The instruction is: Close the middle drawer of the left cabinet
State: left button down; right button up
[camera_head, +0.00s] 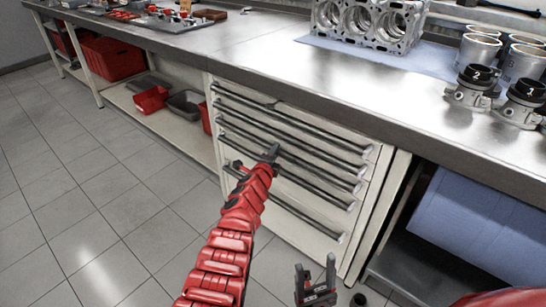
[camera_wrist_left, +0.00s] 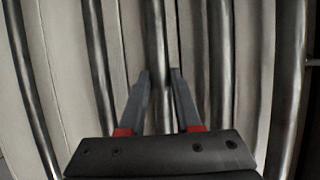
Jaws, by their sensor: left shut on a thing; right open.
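The cabinet (camera_head: 361,213) under the bench has several pale drawers with long metal bar handles. My left gripper (camera_head: 270,153) reaches its front near the middle of the stack and hides part of the handles there. In the left wrist view, the fingers of my left gripper (camera_wrist_left: 160,73) are on either side of a bar handle (camera_wrist_left: 159,40) and shut on it. The middle drawer's front looks close to flush with its neighbours; I cannot tell whether a small gap remains. My right gripper (camera_head: 315,270) is open and empty, low in front of the cabinet.
The steel bench top (camera_head: 270,50) overhangs the drawers and carries an engine block (camera_head: 368,22) and several pistons. Red bins (camera_head: 150,99) sit on the low shelf at left. A blue roll (camera_head: 480,225) is at right. The tiled floor at left is clear.

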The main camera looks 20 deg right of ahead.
pick_arm(q)
jog(key=shift+r, duration=0.25)
jog(key=c, duration=1)
grip_release()
jog(key=o, duration=0.4)
jog(key=shift+w+d+f, duration=0.15)
jog(key=shift+d+f, duration=0.05)
jog(key=p+v, duration=1.4)
jog(key=v, duration=0.3)
jog(key=shift+a+r+p, duration=0.15)
jog(key=shift+p, duration=0.2)
